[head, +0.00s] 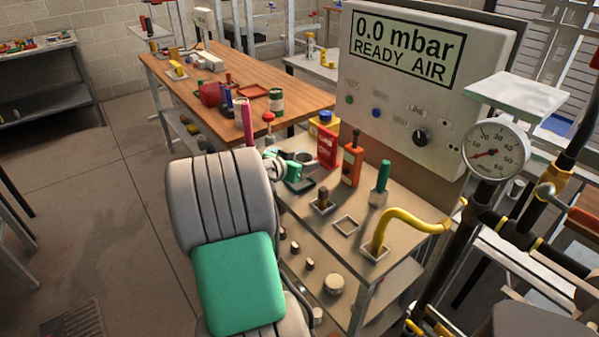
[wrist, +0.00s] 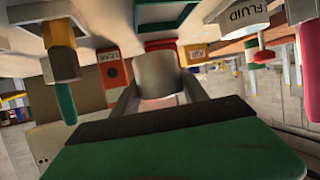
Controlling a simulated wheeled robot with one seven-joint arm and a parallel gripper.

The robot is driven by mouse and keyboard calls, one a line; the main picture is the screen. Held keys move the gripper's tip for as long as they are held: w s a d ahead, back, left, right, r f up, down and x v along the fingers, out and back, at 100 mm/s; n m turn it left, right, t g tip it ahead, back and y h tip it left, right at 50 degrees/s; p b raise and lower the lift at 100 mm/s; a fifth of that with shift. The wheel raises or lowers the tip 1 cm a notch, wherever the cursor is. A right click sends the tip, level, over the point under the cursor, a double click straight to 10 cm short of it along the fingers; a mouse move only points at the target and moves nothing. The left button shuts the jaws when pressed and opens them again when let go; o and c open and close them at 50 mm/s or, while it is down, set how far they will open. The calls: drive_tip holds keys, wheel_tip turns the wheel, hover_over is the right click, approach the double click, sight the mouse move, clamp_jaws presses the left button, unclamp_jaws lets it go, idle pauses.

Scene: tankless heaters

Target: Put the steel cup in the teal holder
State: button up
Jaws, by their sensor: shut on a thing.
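The steel cup (wrist: 157,72) is a plain grey cylinder between the two fingers of my gripper (wrist: 158,100) in the wrist view. My gripper (head: 291,160) is shut on it. In the head view the cup (head: 307,159) shows as a small grey round shape beside my arm, partly hidden by it. The teal holder (head: 299,186) is a dark teal square on the bench just below the cup. In the upside-down wrist view the holder (wrist: 168,14) is a square teal frame beyond the cup, with the cup apart from it. The cup's exact height is unclear.
An empty square frame (head: 346,226) lies nearby. A gauge panel (head: 400,90) rises behind.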

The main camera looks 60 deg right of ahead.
drive_tip(key=shift+w+d+f, duration=0.3)
drive_tip(key=shift+w+f, duration=0.1)
drive_tip(key=shift+f, duration=0.15)
drive_tip(key=shift+w+d+f, duration=0.25)
drive_tip(key=shift+w+f, duration=0.15)
drive_tip(key=shift+f, duration=0.1)
drive_tip(key=f, duration=0.3)
drive_tip(key=shift+w+d+f+p, duration=0.15)
drive_tip(key=shift+w+f+p, duration=0.05)
drive_tip(key=shift+p, duration=0.1)
drive_tip(key=shift+f, duration=0.1)
drive_tip(key=shift+f+b, duration=0.2)
drive_tip(key=shift+b, duration=0.1)
drive_tip(key=o, duration=1.5)
drive_tip(key=shift+r, duration=0.1)
